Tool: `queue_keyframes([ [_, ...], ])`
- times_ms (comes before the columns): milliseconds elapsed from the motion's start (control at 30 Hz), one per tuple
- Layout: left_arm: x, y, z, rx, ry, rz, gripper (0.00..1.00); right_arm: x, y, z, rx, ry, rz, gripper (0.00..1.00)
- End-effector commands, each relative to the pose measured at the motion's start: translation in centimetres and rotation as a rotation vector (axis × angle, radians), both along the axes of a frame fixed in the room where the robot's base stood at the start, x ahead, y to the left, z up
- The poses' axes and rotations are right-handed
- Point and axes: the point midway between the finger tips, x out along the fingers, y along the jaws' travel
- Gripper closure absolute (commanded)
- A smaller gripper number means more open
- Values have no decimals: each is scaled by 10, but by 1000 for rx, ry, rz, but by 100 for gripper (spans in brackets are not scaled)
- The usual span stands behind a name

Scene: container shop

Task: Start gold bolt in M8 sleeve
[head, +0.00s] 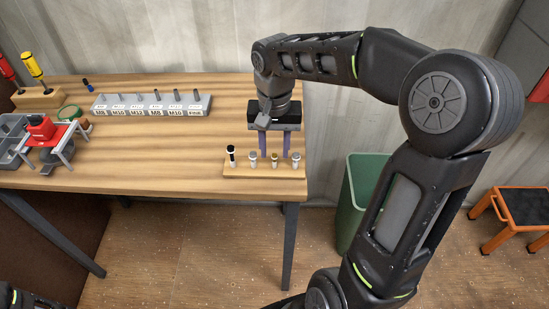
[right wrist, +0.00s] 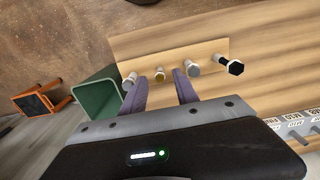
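The gold bolt (head: 274,159) stands head up in a light wooden strip at the table's front right; it also shows in the right wrist view (right wrist: 159,74). My right gripper (head: 275,152) is open above the strip, fingers pointing down. In the right wrist view its two purple fingers (right wrist: 158,82) stand apart, with the gold bolt between and just beyond their tips. The grey sleeve rack (head: 203,106) stands further back left with several dark upright pieces and small labels; one near its middle seems to read M8. Sleeve openings are too small to see. My left gripper is not in view.
A black-headed bolt (head: 231,152) and two silver ones (head: 253,158) (head: 295,158) stand in the same wooden strip (head: 240,170). A red tool (head: 41,129), grey bins and screwdrivers occupy the table's left. A green bin (head: 360,190) stands right of the table. Table between strip and rack is clear.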

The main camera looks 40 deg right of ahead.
Motion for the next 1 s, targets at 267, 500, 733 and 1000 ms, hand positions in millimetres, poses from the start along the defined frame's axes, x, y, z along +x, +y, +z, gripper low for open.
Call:
queue_keyframes([
  [267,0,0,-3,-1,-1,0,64,1,0,27,-2,-4,1,64],
  [500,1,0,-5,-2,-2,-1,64,1,0,66,0,-4,0,64],
  [733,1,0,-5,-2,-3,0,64,0,0,78,0,0,1,64],
  [1000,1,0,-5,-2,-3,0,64,0,0,78,0,0,0,64],
])
